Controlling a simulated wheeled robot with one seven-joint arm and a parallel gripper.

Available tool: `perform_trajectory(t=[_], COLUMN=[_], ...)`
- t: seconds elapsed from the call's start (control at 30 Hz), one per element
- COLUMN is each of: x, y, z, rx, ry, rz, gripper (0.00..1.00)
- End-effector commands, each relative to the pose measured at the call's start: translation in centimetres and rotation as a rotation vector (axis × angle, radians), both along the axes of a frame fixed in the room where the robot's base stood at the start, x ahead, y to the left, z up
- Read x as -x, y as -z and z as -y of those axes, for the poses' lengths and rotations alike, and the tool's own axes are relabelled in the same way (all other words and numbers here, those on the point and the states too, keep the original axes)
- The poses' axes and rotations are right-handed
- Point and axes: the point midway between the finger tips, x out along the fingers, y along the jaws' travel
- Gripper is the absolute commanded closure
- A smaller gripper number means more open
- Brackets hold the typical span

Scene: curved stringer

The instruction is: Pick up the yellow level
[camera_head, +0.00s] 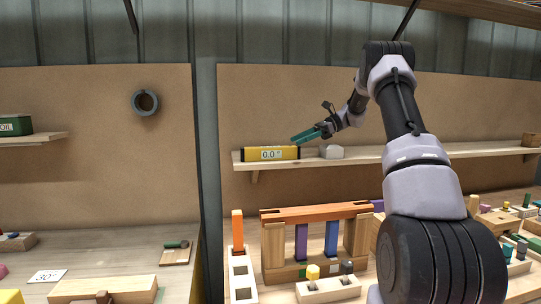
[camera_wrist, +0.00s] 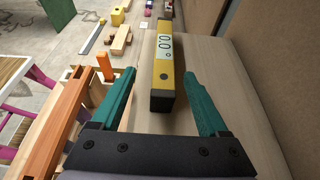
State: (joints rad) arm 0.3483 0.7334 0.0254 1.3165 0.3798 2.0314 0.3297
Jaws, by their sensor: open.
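The yellow level (camera_head: 271,154) lies on the wooden wall shelf at the shelf's left end in the head view. It is a yellow bar with black ends and a pale display reading 0.0. In the wrist view the level (camera_wrist: 165,75) points away from me, with its near black end between and just ahead of my fingertips. My gripper (camera_head: 298,139) is at the right end of the level in the head view. In the wrist view its two teal fingers (camera_wrist: 160,88) are spread wide, one on each side of the level's line, with nothing held.
The shelf (camera_head: 370,157) also bears a small grey block (camera_head: 331,151) right of the level. The back panel (camera_wrist: 285,80) rises close on the right in the wrist view. Below stands an orange-topped wooden frame (camera_head: 315,212) on a cluttered bench.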

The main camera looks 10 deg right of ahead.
Motion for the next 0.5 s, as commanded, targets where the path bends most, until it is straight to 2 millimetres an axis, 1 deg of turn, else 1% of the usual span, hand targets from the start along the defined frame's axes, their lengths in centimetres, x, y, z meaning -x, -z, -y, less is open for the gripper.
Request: perform_trajectory(t=[0.03,0.2,0.37,0.5], x=[0.0,0.0,-0.1,-0.3], y=[0.3,1.2,1.5,1.9], z=[-1.0,-3.1,-3.9,-5.2], rx=[-0.001,0.002,0.002,0.002], ry=[-0.004,-0.002,0.0,-0.003], rz=[-0.001,-0.001,0.0,0.0], gripper=[0.22,0.22,0.22,0.22])
